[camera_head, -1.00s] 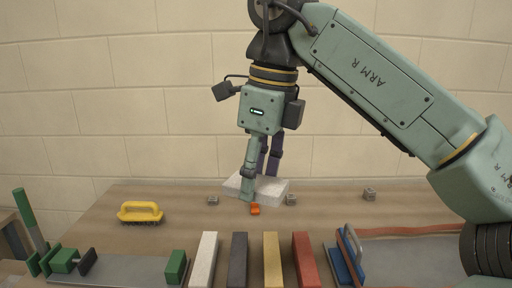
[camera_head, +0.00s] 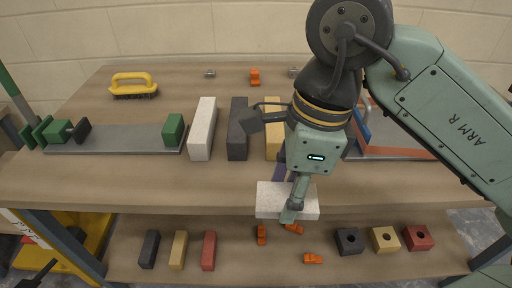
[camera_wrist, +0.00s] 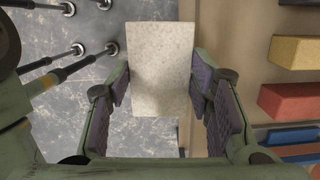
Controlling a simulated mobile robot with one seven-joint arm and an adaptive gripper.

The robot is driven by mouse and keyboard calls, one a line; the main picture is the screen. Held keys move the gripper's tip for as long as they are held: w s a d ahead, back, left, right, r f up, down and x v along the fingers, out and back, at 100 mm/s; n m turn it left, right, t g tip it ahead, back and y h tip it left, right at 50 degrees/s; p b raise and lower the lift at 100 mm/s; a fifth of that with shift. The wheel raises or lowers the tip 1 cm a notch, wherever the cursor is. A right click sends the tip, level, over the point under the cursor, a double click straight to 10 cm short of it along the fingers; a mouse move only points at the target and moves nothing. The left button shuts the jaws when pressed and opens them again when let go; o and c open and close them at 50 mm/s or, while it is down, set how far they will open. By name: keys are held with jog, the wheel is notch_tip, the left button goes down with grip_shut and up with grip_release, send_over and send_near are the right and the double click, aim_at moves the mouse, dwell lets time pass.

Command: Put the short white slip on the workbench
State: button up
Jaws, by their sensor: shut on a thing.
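The short white slip (camera_head: 270,199) is a pale, speckled block held in my gripper (camera_head: 289,195). It also shows in the wrist view (camera_wrist: 162,62), between the two finger pads, with its far end sticking out beyond them. The fingers are shut on its sides. In the head view the slip is in front of the workbench (camera_head: 110,180), at its front edge, and apart from the top. In the wrist view grey floor shows under its left side and the bench edge to its right. One finger is partly hidden behind the slip.
Long white (camera_head: 202,130), dark (camera_head: 237,130) and yellow (camera_head: 272,120) slips stand on the bench, with a yellow brush (camera_head: 133,86) behind. A lower shelf (camera_head: 340,268) holds short slips (camera_head: 179,250), orange pieces and holed blocks (camera_head: 386,239). The bench's front left is clear.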

notch_tip(320, 180, down, 4)
jog(key=s, duration=0.2)
jog(key=shift+n, duration=0.3)
jog(key=w, duration=0.4)
jog(key=w+d+f+p, duration=0.1)
jog(key=w, duration=0.4)
jog(key=w+p, duration=0.1)
jog(key=w, duration=0.4)
jog(key=shift+d+f, duration=0.3)
jog(key=shift+f, duration=0.05)
jog(key=f+p, duration=0.1)
jog(key=w+f, duration=0.1)
jog(key=f, duration=0.1)
jog(key=shift+f+p, duration=0.15)
jog(key=shift+p, duration=0.25)
jog(key=shift+f, duration=0.25)
jog(key=shift+f+b, duration=0.15)
jog(key=shift+b, duration=0.15)
jog(key=o, duration=1.1)
